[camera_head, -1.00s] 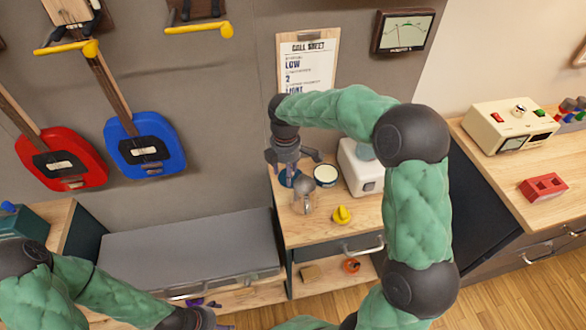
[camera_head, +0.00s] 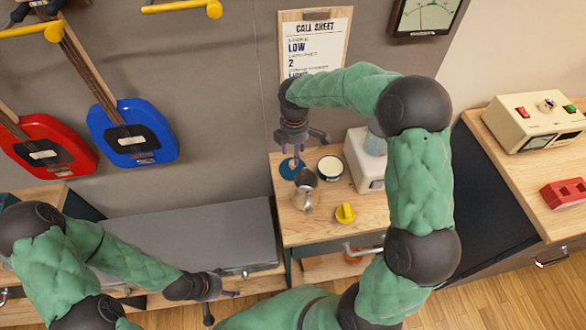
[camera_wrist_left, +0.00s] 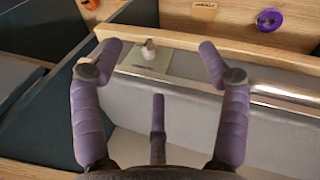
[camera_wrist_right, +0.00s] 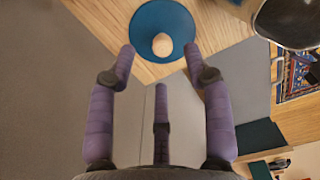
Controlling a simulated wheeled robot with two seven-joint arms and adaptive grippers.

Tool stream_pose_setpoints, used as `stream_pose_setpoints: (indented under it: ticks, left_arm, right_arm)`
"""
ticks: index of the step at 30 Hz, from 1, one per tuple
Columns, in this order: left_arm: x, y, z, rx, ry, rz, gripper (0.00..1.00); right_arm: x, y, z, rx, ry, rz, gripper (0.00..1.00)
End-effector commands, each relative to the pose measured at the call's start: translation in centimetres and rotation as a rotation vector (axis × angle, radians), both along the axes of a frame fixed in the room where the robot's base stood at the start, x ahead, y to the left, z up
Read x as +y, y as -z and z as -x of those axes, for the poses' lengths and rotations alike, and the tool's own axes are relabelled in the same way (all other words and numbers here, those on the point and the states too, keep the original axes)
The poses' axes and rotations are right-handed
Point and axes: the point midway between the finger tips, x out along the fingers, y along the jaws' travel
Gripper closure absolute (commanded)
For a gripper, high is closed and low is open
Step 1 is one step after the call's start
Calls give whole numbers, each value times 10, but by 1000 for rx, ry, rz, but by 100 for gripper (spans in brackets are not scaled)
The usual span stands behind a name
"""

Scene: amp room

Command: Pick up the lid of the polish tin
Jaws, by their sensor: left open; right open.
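The polish tin's lid is a blue disc (camera_head: 289,168) with a round light-wood knob, lying flat on the small wooden cabinet top. It also shows in the right wrist view (camera_wrist_right: 146,38), just beyond the fingertips. The open tin (camera_head: 330,168), with pale polish inside, stands to its right. My right gripper (camera_head: 291,152) is open, pointing down above the lid and partly covering it; its fingers appear apart from the knob. My left gripper (camera_head: 232,293) is open and empty in front of the grey bench, and its spread fingers show in the left wrist view (camera_wrist_left: 160,70).
A metal jug (camera_head: 305,190) stands close in front of the lid, beside the right gripper. A yellow object (camera_head: 345,212) sits near the cabinet's front edge. A white box-shaped device (camera_head: 362,160) stands right of the tin. The grey bench (camera_head: 190,245) has a clear top.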

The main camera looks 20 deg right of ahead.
Motion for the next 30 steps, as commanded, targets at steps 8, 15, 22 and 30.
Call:
stream_pose_setpoints:
  ticks: [8,15,22,30]
  left_arm:
    - [0,15,0,0,0,0,25]
    - [0,23,0,0,0,0,25]
    - [0,22,0,-1,0,0,25]
    - [0,22,0,-1,0,0,25]
  right_arm:
    - [4,29,-1,1,1,0,49]
    - [4,52,-1,0,0,-1,49]
    - [4,51,-1,-1,0,-1,60]
    - [4,51,-1,0,0,-1,100]
